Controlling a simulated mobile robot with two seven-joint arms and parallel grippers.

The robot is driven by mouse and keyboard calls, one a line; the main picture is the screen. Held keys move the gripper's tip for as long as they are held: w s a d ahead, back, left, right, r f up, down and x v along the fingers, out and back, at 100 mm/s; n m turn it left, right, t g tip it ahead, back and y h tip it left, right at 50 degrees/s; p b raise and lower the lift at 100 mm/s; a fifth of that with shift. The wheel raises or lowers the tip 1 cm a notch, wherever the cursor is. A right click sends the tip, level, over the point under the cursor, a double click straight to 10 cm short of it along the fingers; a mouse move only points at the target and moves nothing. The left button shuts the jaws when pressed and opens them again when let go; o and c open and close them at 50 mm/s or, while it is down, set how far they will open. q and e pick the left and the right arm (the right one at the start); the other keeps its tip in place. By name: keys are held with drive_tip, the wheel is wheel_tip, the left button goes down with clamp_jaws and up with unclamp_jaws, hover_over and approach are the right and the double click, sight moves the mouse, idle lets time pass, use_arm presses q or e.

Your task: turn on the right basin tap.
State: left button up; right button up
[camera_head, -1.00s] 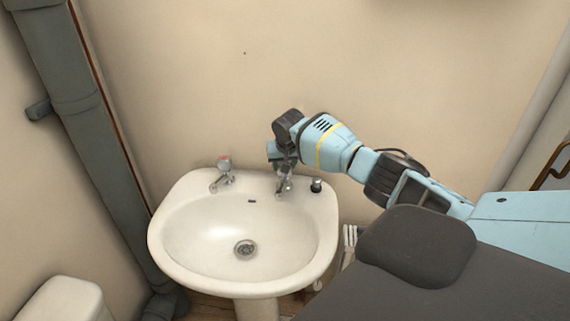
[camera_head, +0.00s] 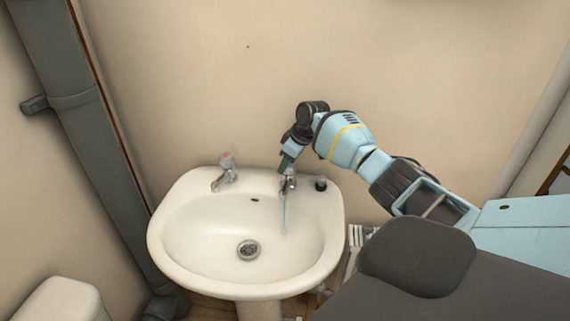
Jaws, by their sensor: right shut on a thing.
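The right basin tap (camera_head: 288,184) stands on the back right rim of the white basin (camera_head: 172,255). A thin bluish stream of water (camera_head: 284,215) falls from its spout into the bowl. My right gripper (camera_head: 287,161) is at the top of this tap, coming from above and the right. It is shut on the tap's handle, which its fingers mostly hide. The left basin tap (camera_head: 225,172), with a red mark on top, stands on the back left rim, apart from the gripper. My left gripper is not in view.
A small dark stopper-like object (camera_head: 320,184) sits on the rim right of the right tap. A grey pipe (camera_head: 85,130) runs down the left wall. A white fixture (camera_head: 62,300) stands at bottom left. The wall behind the basin is bare.

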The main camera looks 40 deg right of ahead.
drive_tip(key=n, duration=0.1)
drive_tip(key=n+y+b, duration=0.1)
drive_tip(key=shift+f+n+g, duration=0.3)
drive_tip(key=shift+f+n, duration=0.1)
drive_tip(key=n+b, duration=0.2)
drive_tip(key=shift+s+a+r+n+g+y, duration=0.1)
drive_tip(key=shift+r+n+g+y, duration=0.05)
drive_tip(key=shift+n+g+y, duration=0.25)
use_arm(q)
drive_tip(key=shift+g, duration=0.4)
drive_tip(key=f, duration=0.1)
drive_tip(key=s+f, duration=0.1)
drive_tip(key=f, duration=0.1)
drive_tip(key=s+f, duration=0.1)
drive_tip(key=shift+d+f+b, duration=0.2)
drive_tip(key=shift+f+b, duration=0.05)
drive_tip(key=shift+b, duration=0.15)
use_arm(e)
drive_tip(key=shift+n, duration=0.4)
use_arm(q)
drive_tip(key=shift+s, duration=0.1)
use_arm(e)
drive_tip(key=shift+r, duration=0.1)
drive_tip(key=o, duration=1)
drive_tip(key=shift+r, duration=0.1)
